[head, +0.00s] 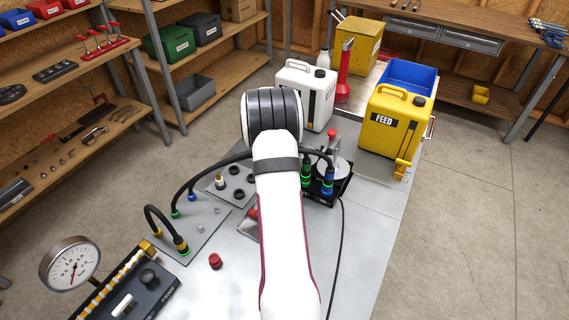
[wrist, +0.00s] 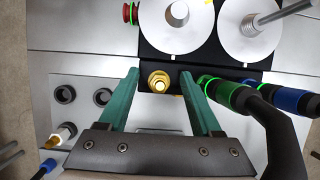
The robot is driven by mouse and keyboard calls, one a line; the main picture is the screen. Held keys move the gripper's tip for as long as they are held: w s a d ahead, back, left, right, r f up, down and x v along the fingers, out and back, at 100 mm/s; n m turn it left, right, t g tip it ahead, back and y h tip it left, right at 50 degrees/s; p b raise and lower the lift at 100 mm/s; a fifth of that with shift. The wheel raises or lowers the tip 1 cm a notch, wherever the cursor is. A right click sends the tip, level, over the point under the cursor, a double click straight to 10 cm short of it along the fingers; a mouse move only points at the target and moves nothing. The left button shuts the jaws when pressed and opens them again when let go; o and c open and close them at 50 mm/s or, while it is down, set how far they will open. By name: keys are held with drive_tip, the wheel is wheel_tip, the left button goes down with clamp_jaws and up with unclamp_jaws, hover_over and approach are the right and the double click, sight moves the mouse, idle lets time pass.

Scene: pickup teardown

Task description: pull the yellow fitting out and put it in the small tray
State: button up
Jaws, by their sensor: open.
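My gripper (wrist: 159,75) is open, its two green fingers pointing at a black block (wrist: 150,45). A short brass-yellow fitting (wrist: 158,81) with a bright centre shows between the fingertips, on the block's near edge; the fingers look apart from it. In the head view my arm hides the gripper and this fitting. Another fitting with a yellow band (head: 180,244), on a black hose, stands on the grey plate at lower left with a green ring lit at its base. A small grey tray (head: 246,230) seems to show beside my arm, mostly hidden.
A green-ringed fitting (wrist: 222,92) and a blue fitting (wrist: 291,101), both with hoses, sit close right of my right finger. Two round silver discs lie beyond. A plate with dark sockets (wrist: 85,100) is left. A red knob (head: 215,261) and gauge (head: 70,265) stand lower left.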

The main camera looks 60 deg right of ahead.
clamp_jaws()
drive_tip(key=c, duration=0.7)
unclamp_jaws()
clamp_jaws()
drive_tip(key=shift+r, duration=0.15)
idle(0.4)
drive_tip(key=shift+r, duration=0.9)
drive_tip(key=shift+r, duration=2)
